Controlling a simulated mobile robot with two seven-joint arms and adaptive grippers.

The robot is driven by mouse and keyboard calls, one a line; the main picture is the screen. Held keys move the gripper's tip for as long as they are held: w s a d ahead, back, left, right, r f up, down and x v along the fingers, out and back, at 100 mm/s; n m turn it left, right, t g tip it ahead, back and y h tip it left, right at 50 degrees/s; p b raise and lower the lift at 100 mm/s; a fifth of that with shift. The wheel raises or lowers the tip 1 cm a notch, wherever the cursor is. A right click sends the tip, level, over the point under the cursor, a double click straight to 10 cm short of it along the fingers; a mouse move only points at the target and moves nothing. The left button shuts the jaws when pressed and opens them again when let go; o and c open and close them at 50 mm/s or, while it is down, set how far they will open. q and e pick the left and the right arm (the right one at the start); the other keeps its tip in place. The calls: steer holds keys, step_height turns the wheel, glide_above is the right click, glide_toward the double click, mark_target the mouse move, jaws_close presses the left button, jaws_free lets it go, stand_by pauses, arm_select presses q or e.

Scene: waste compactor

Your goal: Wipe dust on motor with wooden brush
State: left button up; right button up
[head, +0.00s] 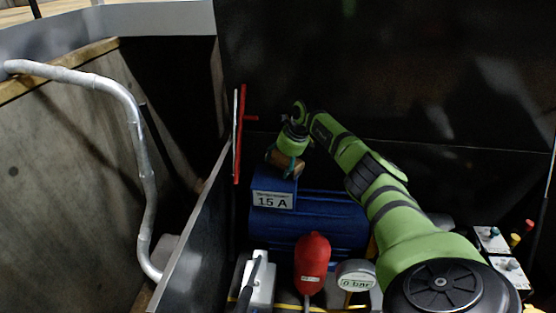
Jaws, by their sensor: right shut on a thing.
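The motor (325,218) is a blue ribbed cylinder with a blue box on top at its left, labelled "15 A". My right arm reaches in from the lower right. My right gripper (286,160) points down over the blue box and is shut on the wooden brush (283,162), a small brown piece. The brush is at the top of the box; I cannot tell whether it touches. Dust cannot be made out at this size. The right arm hides part of the motor's right side. My left gripper is not in view.
A red cylinder (312,258), an "0 bar" gauge (355,277) and a white box with a dark lever (261,282) stand in front of the motor. A dark panel (200,235) and a silver pipe (135,120) are at left. Control boxes (492,239) are at right.

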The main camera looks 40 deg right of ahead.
steer(key=shift+s+d, duration=0.6)
steer(key=shift+s, duration=0.1)
steer(key=shift+s+d+f+p, duration=0.1)
steer(key=shift+s+d+p, duration=0.2)
steer(key=shift+s+d, duration=0.35)
steer(key=shift+s+a+f, duration=0.1)
steer(key=shift+w+a+b, duration=0.45)
steer(key=shift+w+a, duration=0.9)
steer(key=shift+w, duration=0.25)
steer(key=shift+w+a+b, duration=0.45)
steer(key=shift+w+a, duration=0.15)
steer(key=shift+w, duration=0.2)
steer(key=shift+w+a+b, duration=0.45)
steer(key=shift+w+a, duration=0.15)
steer(key=shift+w, duration=0.15)
steer(key=shift+r, duration=0.25)
steer(key=shift+r+p, duration=2.45)
steer(key=shift+r, duration=0.5)
